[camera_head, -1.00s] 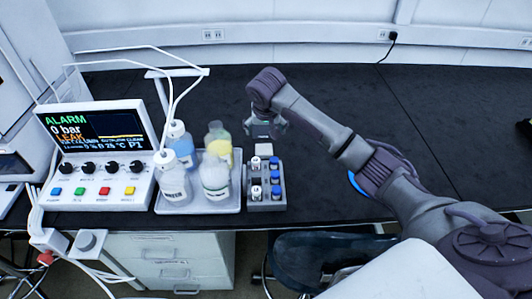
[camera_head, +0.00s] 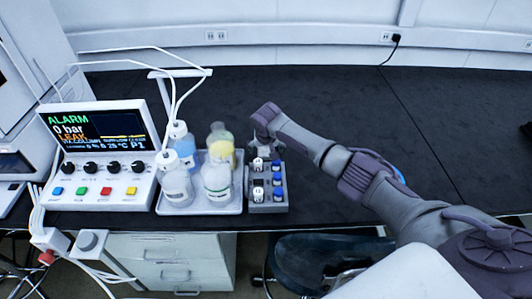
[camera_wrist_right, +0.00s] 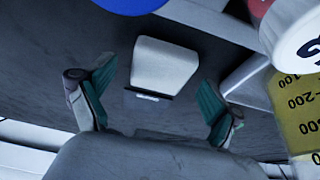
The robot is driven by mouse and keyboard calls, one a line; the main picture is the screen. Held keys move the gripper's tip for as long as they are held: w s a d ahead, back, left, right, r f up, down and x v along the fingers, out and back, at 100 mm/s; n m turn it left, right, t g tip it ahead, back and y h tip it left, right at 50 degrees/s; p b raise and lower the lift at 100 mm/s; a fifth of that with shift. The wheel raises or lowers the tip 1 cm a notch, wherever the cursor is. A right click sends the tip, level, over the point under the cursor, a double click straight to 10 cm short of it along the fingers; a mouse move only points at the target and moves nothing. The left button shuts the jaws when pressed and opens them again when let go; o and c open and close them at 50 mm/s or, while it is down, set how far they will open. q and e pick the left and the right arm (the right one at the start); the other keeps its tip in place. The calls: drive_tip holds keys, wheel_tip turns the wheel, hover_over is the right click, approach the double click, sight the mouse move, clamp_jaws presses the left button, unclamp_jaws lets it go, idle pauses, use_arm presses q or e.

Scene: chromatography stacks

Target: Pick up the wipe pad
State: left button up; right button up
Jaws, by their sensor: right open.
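The wipe pad (camera_wrist_right: 166,66) is a pale, rounded square block. In the right wrist view it lies on the black bench between my two fingers, with gaps on both sides. My right gripper (camera_wrist_right: 157,82) is open, with green-lined fingertips, and holds nothing. In the head view my right gripper (camera_head: 264,147) is just behind the vial rack and hides the pad. My left gripper is in neither current view.
The grey vial rack (camera_head: 268,207) is directly in front of my gripper. A tray (camera_head: 200,209) of bottles stands to its left, with a yellow-filled bottle (camera_wrist_right: 296,105) close in the wrist view. The alarm unit (camera_head: 104,177) is further left. The bench behind is clear.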

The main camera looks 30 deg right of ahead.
sight(267, 152)
drive_tip(key=shift+f, duration=0.15)
drive_tip(key=c, duration=0.9)
drive_tip(key=shift+c, duration=0.2)
drive_tip(key=shift+r+p, duration=0.75)
drive_tip(key=shift+p, duration=0.05)
drive_tip(key=r+p, duration=0.2)
drive_tip(key=p, duration=0.1)
drive_tip(key=r+p, duration=0.2)
drive_tip(key=shift+s, duration=0.25)
drive_tip(key=s+a+r+p, duration=0.2)
drive_tip(key=s+r+p, duration=0.3)
drive_tip(key=s+p, duration=0.6)
drive_tip(key=shift+r+p, duration=0.3)
drive_tip(key=shift+p, duration=2.9)
